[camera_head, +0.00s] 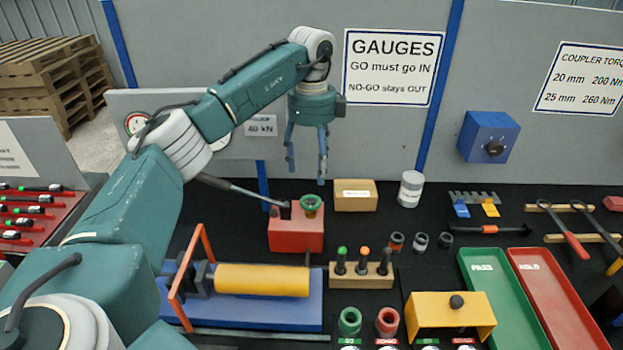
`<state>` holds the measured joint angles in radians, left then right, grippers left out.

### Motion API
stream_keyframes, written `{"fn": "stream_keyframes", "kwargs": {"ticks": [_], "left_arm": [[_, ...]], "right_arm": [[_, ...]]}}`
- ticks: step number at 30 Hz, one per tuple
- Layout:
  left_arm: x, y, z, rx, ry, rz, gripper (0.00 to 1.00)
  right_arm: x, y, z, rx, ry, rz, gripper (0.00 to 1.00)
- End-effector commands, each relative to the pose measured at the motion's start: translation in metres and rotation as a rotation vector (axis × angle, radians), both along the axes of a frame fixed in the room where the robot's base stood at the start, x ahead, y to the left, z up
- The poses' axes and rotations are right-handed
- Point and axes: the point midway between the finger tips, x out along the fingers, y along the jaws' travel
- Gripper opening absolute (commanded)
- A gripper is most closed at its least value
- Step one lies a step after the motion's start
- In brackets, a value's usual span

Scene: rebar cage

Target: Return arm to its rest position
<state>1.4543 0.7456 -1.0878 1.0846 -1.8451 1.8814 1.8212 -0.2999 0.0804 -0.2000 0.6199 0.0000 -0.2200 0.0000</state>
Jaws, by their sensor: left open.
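My left arm comes in from the left, rises and bends down in the middle of the view. My left gripper (306,168) hangs with its fingers pointing down, apart and with nothing between them. It shows above and behind the red block (296,236), which has a green ring (311,203) on top. It appears clear of the bench (300,192) and of the objects on it. My right gripper is not in view.
A yellow cylinder (262,280) on a blue base stands below the arm. A wooden rack (361,274), cardboard box (355,195), grey can (410,189), green tray (500,295) and red tray (560,295) stand to the right. A grey panel (390,130) rises behind.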

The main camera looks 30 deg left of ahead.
Motion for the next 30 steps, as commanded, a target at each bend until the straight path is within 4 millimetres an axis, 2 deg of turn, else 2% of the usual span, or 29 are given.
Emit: {"fn": "stream_keyframes", "kwargs": {"ticks": [5, 20, 23, 30], "left_arm": [[0.0, 0.0, 0.009, -0.001, 0.002, 0.0, 0.63], [0.0, 0.0, 0.01, 0.0, 0.001, 0.0, 0.63], [0.0, 0.0, 0.022, 0.0, 0.0, 0.0, 0.63], [0.0, 0.0, 0.066, 0.0, 0.0, 0.001, 0.63]], "right_arm": [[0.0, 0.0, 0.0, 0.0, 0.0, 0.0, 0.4], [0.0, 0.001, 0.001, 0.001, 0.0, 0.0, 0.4], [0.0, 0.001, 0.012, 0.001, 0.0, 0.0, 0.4], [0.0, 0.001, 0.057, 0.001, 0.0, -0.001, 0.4]]}}
